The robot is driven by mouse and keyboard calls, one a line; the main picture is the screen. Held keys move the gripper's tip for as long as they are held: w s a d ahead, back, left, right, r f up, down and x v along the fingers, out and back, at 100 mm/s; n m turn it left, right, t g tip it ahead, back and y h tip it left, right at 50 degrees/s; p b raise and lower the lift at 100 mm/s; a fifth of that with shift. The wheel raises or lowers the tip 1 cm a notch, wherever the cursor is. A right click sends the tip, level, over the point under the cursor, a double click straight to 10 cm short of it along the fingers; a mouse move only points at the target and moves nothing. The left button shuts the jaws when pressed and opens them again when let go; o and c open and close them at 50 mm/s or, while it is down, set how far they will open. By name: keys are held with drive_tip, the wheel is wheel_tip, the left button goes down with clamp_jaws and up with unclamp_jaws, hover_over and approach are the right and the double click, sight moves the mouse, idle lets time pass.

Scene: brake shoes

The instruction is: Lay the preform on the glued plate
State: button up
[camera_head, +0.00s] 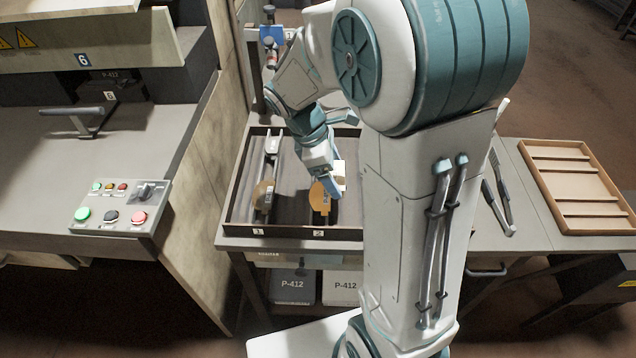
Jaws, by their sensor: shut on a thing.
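My gripper (333,187) hangs pointing down over the dark tray, above the place marked 2, partly hidden by my arm. It is shut on what looks like the preform (318,196), a flat golden-tan rounded piece at its fingertips. Whether this piece touches anything below cannot be told. The glued plate cannot be picked out surely. A long grey metal piece with a brown rounded part (263,196) lies at the place marked 1, left of my gripper. A small yellow patch (333,213) shows below the golden piece.
The dark tray (290,231) has raised walls. A press with a button panel (120,206) stands at left beside a tall panel. At right lie dark tongs (498,195) and a shallow wooden tray (584,222). My arm hides the tray's right part.

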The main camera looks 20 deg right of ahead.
drive_tip(key=w+a+f, duration=0.1)
drive_tip(key=a, duration=0.1)
drive_tip(key=shift+w+a+f, duration=0.35)
drive_tip(key=shift+f, duration=2.05)
drive_tip(key=shift+f, duration=0.1)
drive_tip(key=o, duration=1.1)
drive_tip(key=shift+c, duration=0.2)
drive_tip(key=v, duration=1.1)
drive_tip(key=s+d+r+m+t+y, duration=0.1)
drive_tip(key=s+d+m+t+y, duration=0.1)
drive_tip(key=s+m, duration=0.5)
drive_tip(key=s+d+r+m+t+y, duration=0.2)
drive_tip(key=s+m, duration=0.5)
drive_tip(key=s, duration=0.1)
drive_tip(key=shift+r+m+p, duration=0.3)
drive_tip(key=shift+r, duration=0.05)
